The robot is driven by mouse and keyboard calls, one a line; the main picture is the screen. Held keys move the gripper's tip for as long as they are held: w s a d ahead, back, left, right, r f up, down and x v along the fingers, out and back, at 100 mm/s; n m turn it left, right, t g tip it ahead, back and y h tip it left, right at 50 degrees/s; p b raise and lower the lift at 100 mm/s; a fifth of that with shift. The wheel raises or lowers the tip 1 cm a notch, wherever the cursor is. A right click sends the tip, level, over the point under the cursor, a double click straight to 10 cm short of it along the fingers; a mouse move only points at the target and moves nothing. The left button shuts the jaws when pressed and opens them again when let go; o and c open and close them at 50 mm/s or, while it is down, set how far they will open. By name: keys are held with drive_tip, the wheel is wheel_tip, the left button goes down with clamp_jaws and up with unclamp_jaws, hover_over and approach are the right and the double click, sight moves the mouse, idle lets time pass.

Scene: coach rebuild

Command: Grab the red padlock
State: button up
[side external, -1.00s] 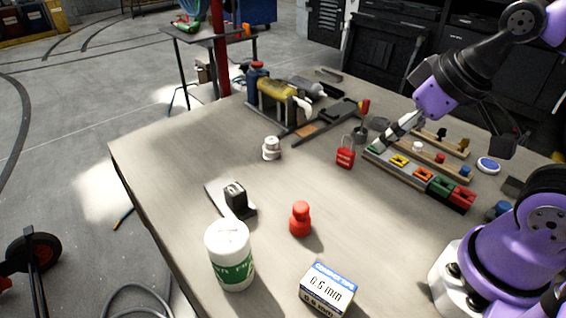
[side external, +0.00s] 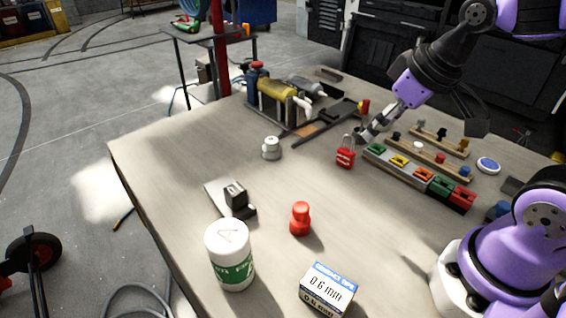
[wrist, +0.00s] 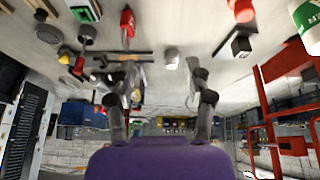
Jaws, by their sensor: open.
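The red padlock (side external: 345,158) stands on the table near its middle, with its grey shackle on top. It also shows in the wrist view (wrist: 127,22), above the left finger and outside the gap between the fingers. My gripper (side external: 368,132) is just behind and to the right of the padlock in the side view, near its shackle. In the wrist view my gripper (wrist: 160,78) has its two fingers spread with nothing held between them. I cannot tell whether a finger touches the shackle.
A rack with colored blocks (side external: 400,161) lies close to the right of the padlock. A white fitting (side external: 271,148) and a red bottle (side external: 300,219) stand to the left and front. A yellow-cylinder machine (side external: 278,92) is behind. The table between them is clear.

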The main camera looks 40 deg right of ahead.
drive_tip(key=n, duration=0.1)
approach(347, 150)
drive_tip(key=shift+g+y, duration=0.3)
drive_tip(key=shift+g, duration=0.1)
drive_tip(key=x, duration=0.5)
drive_tip(key=shift+w+d+f, duration=0.1)
drive_tip(key=shift+w+d, duration=0.2)
drive_tip(key=shift+d, duration=0.1)
drive_tip(key=x, duration=0.5)
drive_tip(key=shift+a+f, duration=0.15)
clamp_jaws()
